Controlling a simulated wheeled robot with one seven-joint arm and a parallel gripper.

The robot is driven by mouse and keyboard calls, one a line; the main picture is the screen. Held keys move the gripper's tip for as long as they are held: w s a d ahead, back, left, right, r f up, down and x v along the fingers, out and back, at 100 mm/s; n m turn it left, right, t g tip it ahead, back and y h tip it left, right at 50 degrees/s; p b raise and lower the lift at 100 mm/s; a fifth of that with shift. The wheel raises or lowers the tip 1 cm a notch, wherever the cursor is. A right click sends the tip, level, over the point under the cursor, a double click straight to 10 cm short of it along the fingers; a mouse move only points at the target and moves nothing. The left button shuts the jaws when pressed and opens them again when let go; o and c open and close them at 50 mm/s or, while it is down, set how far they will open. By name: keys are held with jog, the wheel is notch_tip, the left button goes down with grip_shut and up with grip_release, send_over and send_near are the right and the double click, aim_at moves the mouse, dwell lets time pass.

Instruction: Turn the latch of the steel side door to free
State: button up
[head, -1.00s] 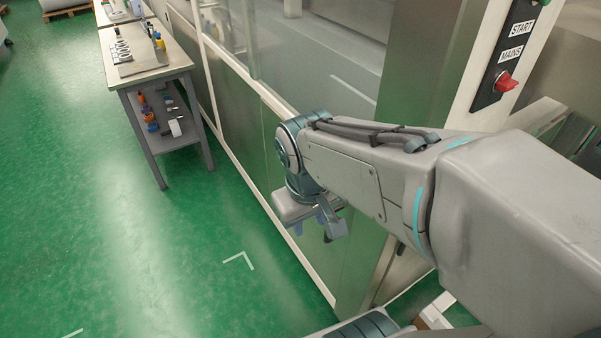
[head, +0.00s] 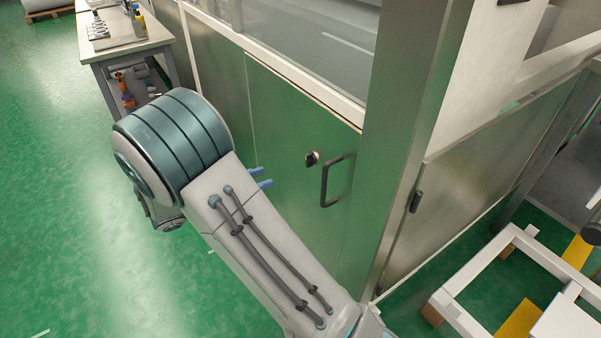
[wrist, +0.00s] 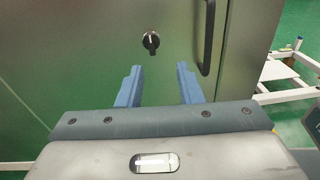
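The steel side door (head: 290,218) is shut, a plain metal panel low on the machine. Its latch (head: 312,158) is a small dark turn knob left of a dark bar handle (head: 328,182). In the wrist view the latch (wrist: 151,41) is a black knob with a pale upright mark, and the handle (wrist: 208,40) is to its right. My gripper (wrist: 158,82) is open and empty, its blue fingers apart. The latch appears beyond the fingertips, roughly between them and untouched. In the head view my arm hides most of the gripper; the blue fingertips (head: 262,177) show left of the latch.
A steel corner post (head: 400,130) stands right of the door. A white frame (head: 510,270) with yellow parts is on the floor at right. A workbench (head: 125,48) with tools stands at upper left. Green floor is clear at left.

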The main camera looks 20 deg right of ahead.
aim_at(306, 158)
jog(key=shift+n+t, duration=0.4)
jog(key=shift+t, duration=0.1)
jog(key=w+d, duration=0.1)
jog(key=d, duration=0.3)
jog(key=w+d+b, duration=0.1)
jog(key=d, duration=0.3)
jog(key=w+d+f+b, duration=0.1)
jog(key=d, duration=0.3)
jog(key=shift+w+d, duration=0.25)
jog(key=shift+d, duration=0.05)
grip_shut()
